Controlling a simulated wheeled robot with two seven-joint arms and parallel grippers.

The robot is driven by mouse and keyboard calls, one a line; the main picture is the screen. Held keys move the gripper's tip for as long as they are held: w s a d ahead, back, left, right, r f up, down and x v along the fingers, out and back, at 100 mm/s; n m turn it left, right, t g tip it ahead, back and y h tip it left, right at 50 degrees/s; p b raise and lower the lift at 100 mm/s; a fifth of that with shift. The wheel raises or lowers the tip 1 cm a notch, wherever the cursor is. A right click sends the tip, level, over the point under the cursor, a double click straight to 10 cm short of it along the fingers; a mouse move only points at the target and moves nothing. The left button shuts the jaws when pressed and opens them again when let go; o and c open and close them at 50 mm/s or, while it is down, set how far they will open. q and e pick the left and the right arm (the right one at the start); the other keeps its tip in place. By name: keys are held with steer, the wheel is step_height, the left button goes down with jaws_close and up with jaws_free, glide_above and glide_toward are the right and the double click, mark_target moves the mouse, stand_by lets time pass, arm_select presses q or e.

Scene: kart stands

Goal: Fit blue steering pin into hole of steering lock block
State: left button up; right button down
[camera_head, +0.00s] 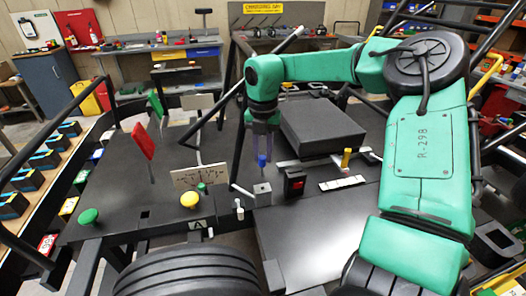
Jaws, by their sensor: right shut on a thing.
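My right gripper (262,152) reaches down from the green right arm over the dark table. It is shut on the blue steering pin (262,162), which hangs upright below the fingers. A small grey block (262,194), which looks like the steering lock block, stands just below the pin. The pin's tip appears above the block with a small gap. The hole is too small to make out clearly. My left gripper is not in view.
A black block with a red face (294,183) stands right of the grey block. A yellow pin (346,158) and a large dark box (322,128) are farther right. Yellow (189,200) and green (88,216) knobs, a sign plate (199,177) and a red flag (144,141) stand left.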

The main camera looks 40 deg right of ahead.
mark_target(263, 186)
steer(key=shift+w+d+f+b, duration=0.1)
steer(key=shift+f+b, duration=1.25)
steer(key=shift+f, duration=0.3)
steer(key=shift+w+d+f+b, duration=0.15)
steer(key=shift+f+b, duration=1.15)
steer(key=shift+f, duration=0.4)
steer(key=shift+w+d+f+b, duration=0.1)
steer(key=shift+f+b, duration=1.25)
steer(key=shift+f, duration=0.3)
steer(key=shift+f+b, duration=0.25)
steer(key=shift+b, duration=0.05)
steer(key=c, duration=0.6)
jaws_free()
